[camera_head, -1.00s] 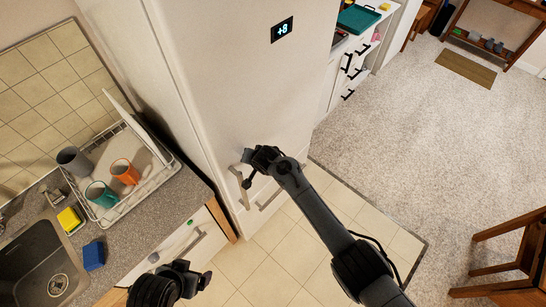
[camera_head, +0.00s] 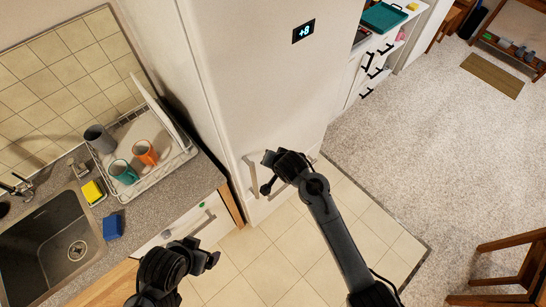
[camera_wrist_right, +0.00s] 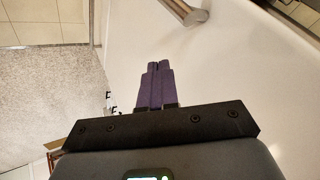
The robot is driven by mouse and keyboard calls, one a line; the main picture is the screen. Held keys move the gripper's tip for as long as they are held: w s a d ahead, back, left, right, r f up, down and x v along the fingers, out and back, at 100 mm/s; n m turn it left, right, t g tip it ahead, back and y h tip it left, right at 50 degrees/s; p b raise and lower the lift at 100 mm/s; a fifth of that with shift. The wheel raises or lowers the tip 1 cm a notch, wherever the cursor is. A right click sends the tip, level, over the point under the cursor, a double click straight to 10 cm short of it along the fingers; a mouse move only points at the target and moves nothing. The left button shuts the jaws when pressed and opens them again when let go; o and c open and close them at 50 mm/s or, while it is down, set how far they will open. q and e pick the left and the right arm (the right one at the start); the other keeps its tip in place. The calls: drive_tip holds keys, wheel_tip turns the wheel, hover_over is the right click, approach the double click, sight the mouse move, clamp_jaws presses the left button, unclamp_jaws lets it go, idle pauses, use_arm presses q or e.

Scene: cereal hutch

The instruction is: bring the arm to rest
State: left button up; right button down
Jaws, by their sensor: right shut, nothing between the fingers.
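My right gripper (camera_head: 268,172) is in front of the white fridge (camera_head: 250,90), just right of its upright metal handle (camera_head: 251,178). In the right wrist view its purple fingers (camera_wrist_right: 157,85) are pressed together with nothing between them. The end of a metal handle (camera_wrist_right: 207,18) shows beyond the fingertips, apart from them, against the white door surface (camera_wrist_right: 235,80). My left gripper (camera_head: 212,258) hangs at the bottom of the head view, in front of the counter drawer; I cannot tell whether its fingers are apart.
The counter (camera_head: 150,209) on the left carries a dish rack (camera_head: 160,181) with several mugs, a yellow sponge (camera_head: 93,192), a blue sponge (camera_head: 113,227) and a sink (camera_head: 45,245). A wooden chair (camera_head: 505,270) stands lower right. The carpet (camera_head: 420,150) is mostly clear.

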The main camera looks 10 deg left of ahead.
drive_tip(key=s+d+f+m+g+p, duration=0.1)
drive_tip(key=s+d+f, duration=0.25)
drive_tip(key=s, duration=0.35)
drive_tip(key=s+d+f+m+g+p, duration=0.1)
drive_tip(key=s+d+f, duration=0.2)
drive_tip(key=s+f, duration=0.3)
drive_tip(key=s+d+f+g+p, duration=0.1)
drive_tip(key=s+d+f, duration=0.2)
drive_tip(key=s, duration=0.5)
drive_tip(key=s+d+r+h, duration=0.2)
drive_tip(key=s+d+r, duration=0.4)
drive_tip(key=s+d, duration=0.45)
drive_tip(key=d+r+n+h, duration=0.1)
drive_tip(key=d+r+n, duration=0.5)
drive_tip(key=r, duration=0.7)
drive_tip(key=shift+d+t+h+p, duration=0.3)
drive_tip(key=shift+d+h+p, duration=0.1)
drive_tip(key=shift+d, duration=0.75)
drive_tip(key=shift+w+f, duration=0.1)
